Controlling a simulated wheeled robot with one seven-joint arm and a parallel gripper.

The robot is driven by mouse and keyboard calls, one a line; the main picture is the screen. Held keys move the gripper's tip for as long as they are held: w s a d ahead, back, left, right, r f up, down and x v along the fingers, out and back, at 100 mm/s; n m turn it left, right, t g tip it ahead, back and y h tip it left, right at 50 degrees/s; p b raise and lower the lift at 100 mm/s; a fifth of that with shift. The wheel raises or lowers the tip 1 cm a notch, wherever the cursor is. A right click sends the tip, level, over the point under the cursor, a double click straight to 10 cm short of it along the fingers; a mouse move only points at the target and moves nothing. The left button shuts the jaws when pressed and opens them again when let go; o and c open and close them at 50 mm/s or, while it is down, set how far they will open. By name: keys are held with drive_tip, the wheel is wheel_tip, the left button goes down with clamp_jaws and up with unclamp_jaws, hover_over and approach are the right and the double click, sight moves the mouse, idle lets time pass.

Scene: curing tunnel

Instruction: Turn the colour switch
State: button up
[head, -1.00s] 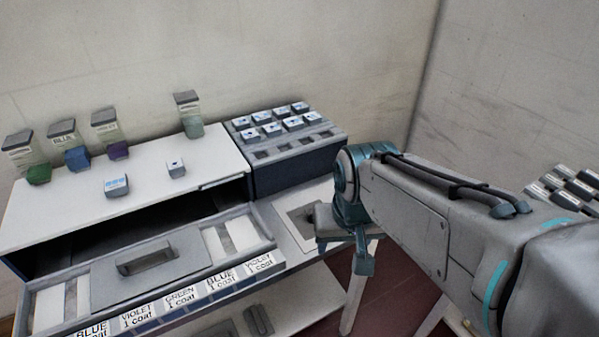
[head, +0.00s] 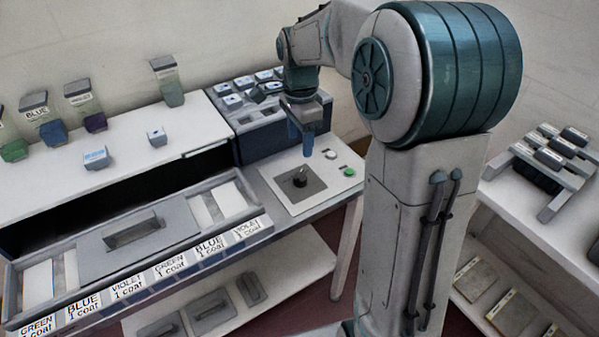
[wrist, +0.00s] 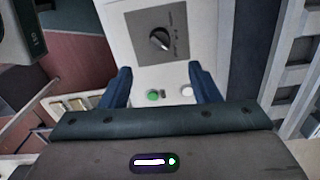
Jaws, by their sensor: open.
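The colour switch is a black rotary knob (head: 300,179) on a dark grey square plate, set in a white panel (head: 284,203) at the right end of the bench. The knob also shows in the wrist view (wrist: 159,40), with small markings on the plate too small to read. My gripper (head: 301,150) hangs above the panel, fingers pointing down, apart from the knob. In the wrist view my gripper (wrist: 166,80) is open with nothing between its blue fingers, and the knob lies beyond the fingertips.
A green button (head: 349,172) and a white button (head: 330,154) sit on the panel near the knob. A dark box with several small blocks (head: 240,104) stands behind. A grey tray (head: 80,244) with coat labels lies left. A shelf (head: 510,195) stands right.

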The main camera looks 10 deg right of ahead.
sight(300, 173)
wheel_tip(300, 173, down, 12)
drive_tip(key=shift+r, duration=0.1)
idle(0.4)
drive_tip(key=c, duration=1)
